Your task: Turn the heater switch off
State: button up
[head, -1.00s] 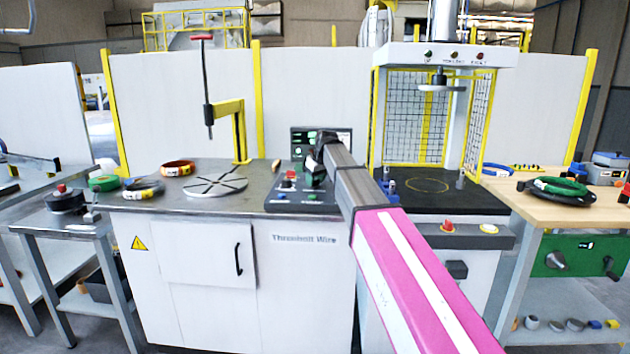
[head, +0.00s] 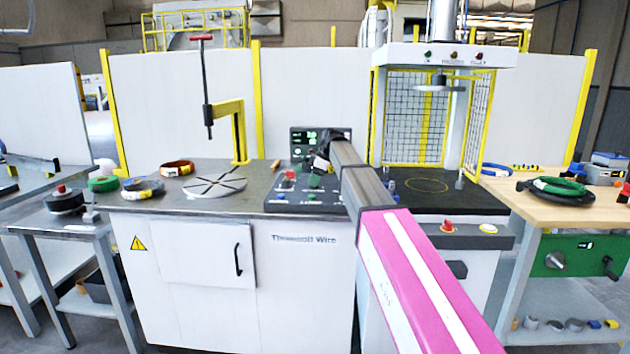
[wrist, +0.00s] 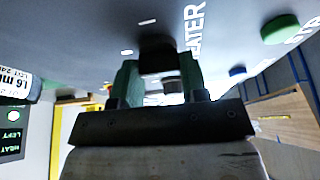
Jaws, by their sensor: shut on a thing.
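The heater switch (wrist: 157,56) is a dark knob on the grey panel face, beside white lettering of which "EATER" shows in the wrist view. My gripper (wrist: 160,78) has its two green fingers on either side of the knob and is shut on it. In the head view my gripper (head: 316,181) is over the control panel (head: 300,205) at the right of the bench. The switch is hidden there behind my gripper and wrist. The knob's exact setting cannot be told.
A red button (head: 290,175) stands just left of my gripper on the panel. A green button (wrist: 281,29) and a blue one (wrist: 237,71) are near in the wrist view. A display (head: 303,140) stands behind. A slotted disc (head: 215,187) lies left on the bench.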

jog(key=shift+n, duration=0.4)
jog(key=o, duration=0.9)
jog(key=v, duration=1)
jog(key=shift+w+d+r, duration=0.1)
jog(key=shift+d+r, duration=0.05)
jog(key=shift+r, duration=0.25)
